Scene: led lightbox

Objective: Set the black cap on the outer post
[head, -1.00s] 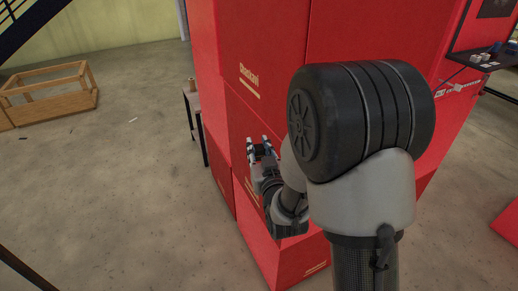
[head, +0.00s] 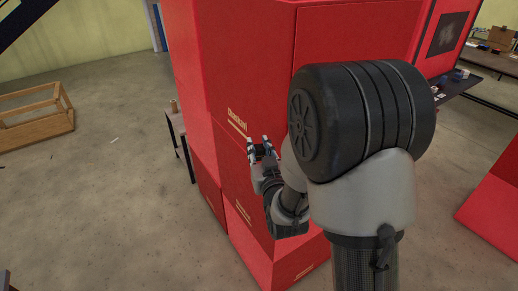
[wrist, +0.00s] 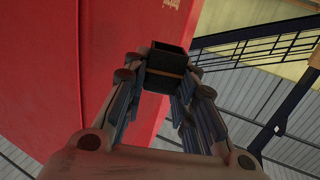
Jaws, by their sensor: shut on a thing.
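The black cap (wrist: 167,62) is a small dark box-like piece with an open-looking top, held between the fingertips in the wrist view. My gripper (wrist: 166,78) is shut on it. In the head view my gripper (head: 262,150) points away from me, in front of the red box faces, with a dark bit between its fingers. I cannot make out the outer post in either view.
A tall stack of red boxes (head: 250,60) stands close in front of my arm. A small side table (head: 178,130) stands to its left. A wooden frame (head: 35,118) lies on the floor at far left. Open floor (head: 110,200) lies left. A dark table (head: 480,62) is far right.

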